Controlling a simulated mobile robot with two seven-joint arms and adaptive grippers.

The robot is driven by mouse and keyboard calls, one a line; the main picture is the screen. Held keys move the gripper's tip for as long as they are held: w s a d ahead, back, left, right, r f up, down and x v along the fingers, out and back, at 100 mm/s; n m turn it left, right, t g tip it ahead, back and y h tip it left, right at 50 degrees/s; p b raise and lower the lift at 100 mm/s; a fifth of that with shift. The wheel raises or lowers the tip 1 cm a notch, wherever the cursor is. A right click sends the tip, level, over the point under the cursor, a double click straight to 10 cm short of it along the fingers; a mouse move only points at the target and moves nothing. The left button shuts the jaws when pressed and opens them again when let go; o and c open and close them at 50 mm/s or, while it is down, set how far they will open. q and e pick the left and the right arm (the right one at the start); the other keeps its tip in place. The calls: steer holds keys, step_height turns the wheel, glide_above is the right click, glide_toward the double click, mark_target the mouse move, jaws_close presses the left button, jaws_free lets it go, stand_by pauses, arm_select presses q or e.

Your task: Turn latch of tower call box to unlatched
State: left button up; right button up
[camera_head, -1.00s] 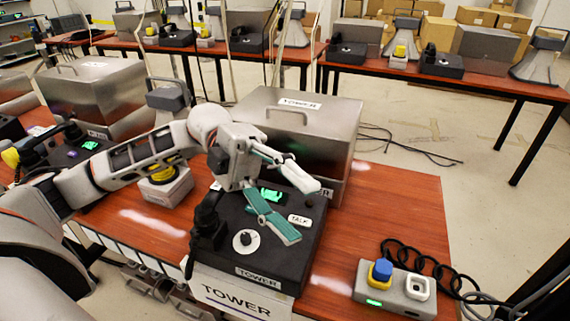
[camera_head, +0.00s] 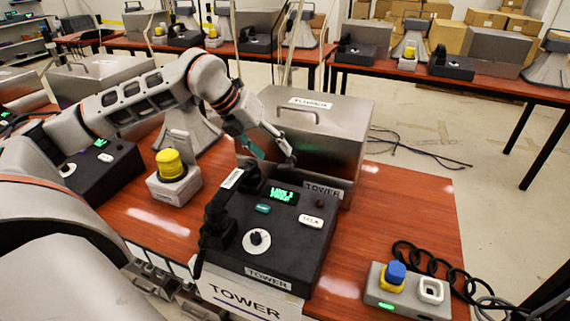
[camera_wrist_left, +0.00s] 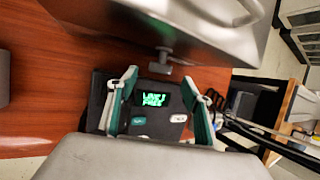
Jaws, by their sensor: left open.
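The tower call box is a grey metal box (camera_head: 330,128) with a top handle and a TOWER label, behind the black tower phone (camera_head: 285,236). Its front shows at the top of the left wrist view (camera_wrist_left: 205,45). A small metal latch (camera_wrist_left: 161,62) sticks out from that front; in the head view it is hidden or too small to tell. My left gripper (camera_head: 276,158) is open and empty in front of the box, above the back of the phone. In the left wrist view, the latch appears between its spread fingertips (camera_wrist_left: 160,77), with no clear contact.
The phone has a lit green display (camera_head: 283,194) and a handset (camera_head: 216,222) on its left. A yellow button on a grey base (camera_head: 172,178) stands to the left. A blue button unit (camera_head: 408,290) with a coiled cable is at the front right. Bare table lies right of the box.

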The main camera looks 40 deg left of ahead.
mark_target(285, 165)
arm_select(q)
steer(key=x, duration=0.5)
steer(key=shift+d, duration=0.1)
steer(key=shift+w+d+f, duration=0.2)
steer(key=shift+w+f, duration=0.15)
steer(key=shift+f, duration=0.2)
arm_select(e)
steer(key=shift+w+d+r, duration=0.1)
steer(key=shift+w, duration=0.3)
steer(key=shift+s, duration=0.1)
arm_select(q)
steer(key=c, duration=1.1)
steer(key=r+y+p, duration=0.1)
steer(key=p, duration=0.2)
steer(key=shift+d+r, duration=0.1)
steer(key=shift+d, duration=0.1)
steer(key=shift+d+m+g+y+p, duration=0.1)
steer(key=shift+m+g+y+p, duration=0.2)
steer(key=shift+y+p, duration=0.7)
steer(key=shift+w+d+y+p, duration=0.1)
steer(key=shift+y+p, duration=0.2)
steer(key=shift+p, duration=0.8)
steer(key=shift+f+y+p, duration=0.3)
steer(key=shift+f+y, duration=0.1)
steer(key=shift+f, duration=0.05)
arm_select(e)
step_height(285, 165, up, 8)
steer(key=shift+w+a, duration=0.25)
steer(key=shift+a, duration=0.2)
